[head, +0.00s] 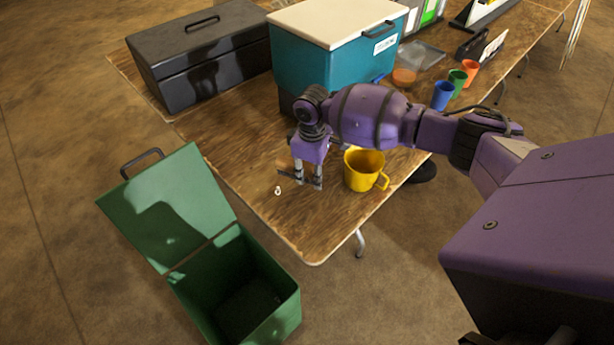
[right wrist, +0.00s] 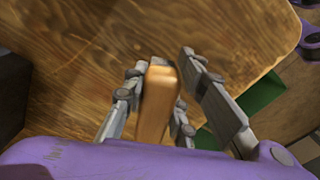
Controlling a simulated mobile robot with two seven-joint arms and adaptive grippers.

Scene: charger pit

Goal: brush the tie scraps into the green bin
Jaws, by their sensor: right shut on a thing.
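My right gripper (head: 307,180) is low over the near end of the wooden table. It is shut on a tan wooden-looking piece, seemingly the brush handle (right wrist: 157,98), which shows between the fingers in the right wrist view. The brush's bristles cannot be made out. A small whitish tie scrap (head: 278,190) lies on the table just left of the gripper, near the left edge. The green bin (head: 283,308) stands on the floor below that edge, its lid open to the left. Part of its green also shows in the right wrist view (right wrist: 262,98). My left gripper is not visible.
A yellow mug (head: 364,171) stands close to the right of the gripper. A teal cooler (head: 322,65) and a black case (head: 200,58) stand farther back. Blue (head: 442,96), green and orange cups stand at the right. The table's near corner is bare.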

